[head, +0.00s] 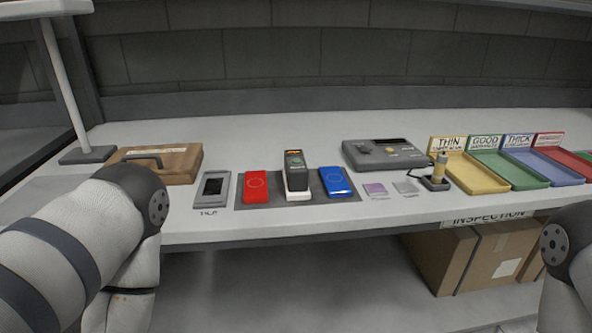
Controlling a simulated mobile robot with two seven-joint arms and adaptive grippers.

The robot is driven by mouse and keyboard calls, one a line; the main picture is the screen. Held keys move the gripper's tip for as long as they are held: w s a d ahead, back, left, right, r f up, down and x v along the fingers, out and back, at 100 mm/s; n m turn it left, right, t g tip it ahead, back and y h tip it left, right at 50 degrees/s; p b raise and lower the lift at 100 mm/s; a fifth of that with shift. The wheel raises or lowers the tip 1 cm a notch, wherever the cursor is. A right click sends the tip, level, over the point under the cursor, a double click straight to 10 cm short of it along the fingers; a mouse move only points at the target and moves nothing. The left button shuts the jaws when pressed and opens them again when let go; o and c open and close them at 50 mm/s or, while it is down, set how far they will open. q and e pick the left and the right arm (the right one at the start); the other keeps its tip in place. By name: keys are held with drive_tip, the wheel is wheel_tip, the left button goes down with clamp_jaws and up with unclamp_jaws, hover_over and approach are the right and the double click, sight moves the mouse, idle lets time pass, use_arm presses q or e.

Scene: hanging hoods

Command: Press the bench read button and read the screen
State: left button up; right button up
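A grey flat bench unit (385,154) with a dark panel and small controls sits at the back centre right of the bench. A cable seems to link it to a probe in a small dark stand (436,175). A handheld gauge (295,174) with a dark face, a small screen and a green button stands between a red block (256,187) and a blue block (336,182). I cannot tell which control is the read button, and no screen reading is legible. Only links of my two arms show, at the left and right edges; both grippers are out of view.
A wooden case (170,162) and a grey plate with a dark window (212,190) are at the left. Yellow (478,181), green, blue and red labelled trays line the right. Cardboard boxes (478,258) stand below the bench. A post (64,80) rises at far left.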

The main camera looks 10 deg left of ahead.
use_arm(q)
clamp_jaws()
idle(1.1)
